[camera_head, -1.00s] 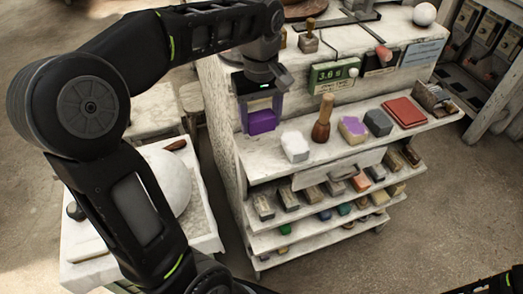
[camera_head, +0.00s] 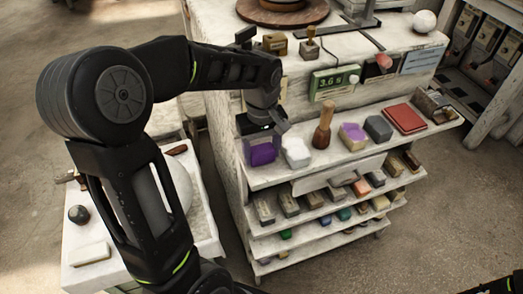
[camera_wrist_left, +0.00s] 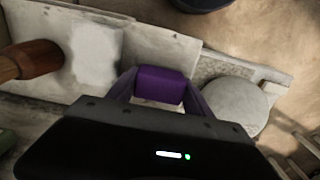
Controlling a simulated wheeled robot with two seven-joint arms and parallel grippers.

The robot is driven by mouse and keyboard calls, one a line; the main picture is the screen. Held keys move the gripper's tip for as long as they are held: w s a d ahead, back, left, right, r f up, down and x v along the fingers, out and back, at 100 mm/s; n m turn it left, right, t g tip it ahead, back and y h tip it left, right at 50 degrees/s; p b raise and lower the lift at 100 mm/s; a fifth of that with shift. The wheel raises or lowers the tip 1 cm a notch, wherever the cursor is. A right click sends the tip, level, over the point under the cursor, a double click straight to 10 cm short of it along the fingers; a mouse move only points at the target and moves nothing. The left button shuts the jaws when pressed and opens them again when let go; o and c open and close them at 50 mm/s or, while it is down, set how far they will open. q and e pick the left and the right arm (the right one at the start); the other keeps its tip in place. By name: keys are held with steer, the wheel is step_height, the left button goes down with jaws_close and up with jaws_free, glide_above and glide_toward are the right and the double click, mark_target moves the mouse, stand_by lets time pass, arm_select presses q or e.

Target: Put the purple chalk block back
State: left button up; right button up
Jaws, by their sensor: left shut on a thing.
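The purple chalk block (camera_head: 262,153) is between the fingers of my left gripper (camera_head: 263,146), at the left end of the upper shelf (camera_head: 285,172). It also shows in the left wrist view (camera_wrist_left: 160,84), with a finger of the gripper (camera_wrist_left: 158,92) on each side. The gripper is shut on it and points down. I cannot tell whether the block touches the shelf. A white block (camera_head: 296,150) stands just to its right in the head view. My right gripper is not in view.
Right along the shelf are a wooden-handled tool (camera_head: 323,127), a purple-and-yellow block (camera_head: 352,136), a grey block (camera_head: 378,128) and a red slab (camera_head: 404,118). Lower shelves hold several small blocks. A white sphere (camera_head: 424,21) sits on top. A white table (camera_head: 205,222) stands left.

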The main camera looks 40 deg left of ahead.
mark_target(261, 149)
arm_select(q)
steer(key=shift+f, duration=0.2)
steer(key=shift+f, duration=0.15)
steer(key=o, duration=1.3)
step_height(261, 149, up, 12)
steer(key=shift+r+b, duration=0.25)
steer(key=shift+b, duration=0.05)
